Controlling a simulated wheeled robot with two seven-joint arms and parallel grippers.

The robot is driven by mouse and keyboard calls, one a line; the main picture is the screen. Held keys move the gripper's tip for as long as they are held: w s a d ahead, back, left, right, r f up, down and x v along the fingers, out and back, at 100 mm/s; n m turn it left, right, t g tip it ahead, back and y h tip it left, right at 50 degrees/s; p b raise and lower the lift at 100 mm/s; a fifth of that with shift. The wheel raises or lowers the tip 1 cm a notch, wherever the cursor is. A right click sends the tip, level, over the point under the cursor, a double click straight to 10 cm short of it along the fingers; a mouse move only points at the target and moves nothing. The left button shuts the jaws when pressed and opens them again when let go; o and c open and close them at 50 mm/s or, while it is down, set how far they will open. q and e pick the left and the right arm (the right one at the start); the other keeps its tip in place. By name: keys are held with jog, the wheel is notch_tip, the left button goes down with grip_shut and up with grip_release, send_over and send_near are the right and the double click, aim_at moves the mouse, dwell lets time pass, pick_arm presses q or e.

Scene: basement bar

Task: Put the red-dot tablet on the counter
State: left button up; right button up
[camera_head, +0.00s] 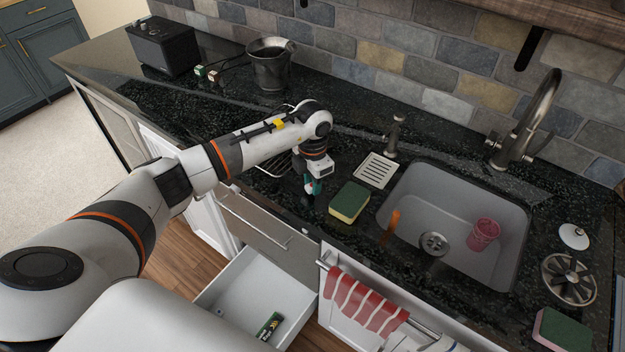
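My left gripper (309,196) points down over the dark counter (345,238), close to the left of the green-and-yellow sponge (349,201). Its dark fingers are small in the picture and appear shut on a small teal piece (316,186), which looks like the red-dot tablet. The fingers hide part of it, and I cannot make out the dot clearly. I cannot tell whether the piece touches the counter. My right gripper is not in view.
An open white drawer (240,288) holds a green-and-dark item (269,326). The sink (405,194) holds a pink cup (483,234). A faucet (532,115), metal bucket (271,68) and black box (163,46) stand along the back.

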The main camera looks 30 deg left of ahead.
pick_arm(q)
jog(key=shift+o, duration=1.1)
jog(key=shift+r, duration=0.6)
notch_tip(320, 180, up, 11)
jog(key=b, duration=0.3)
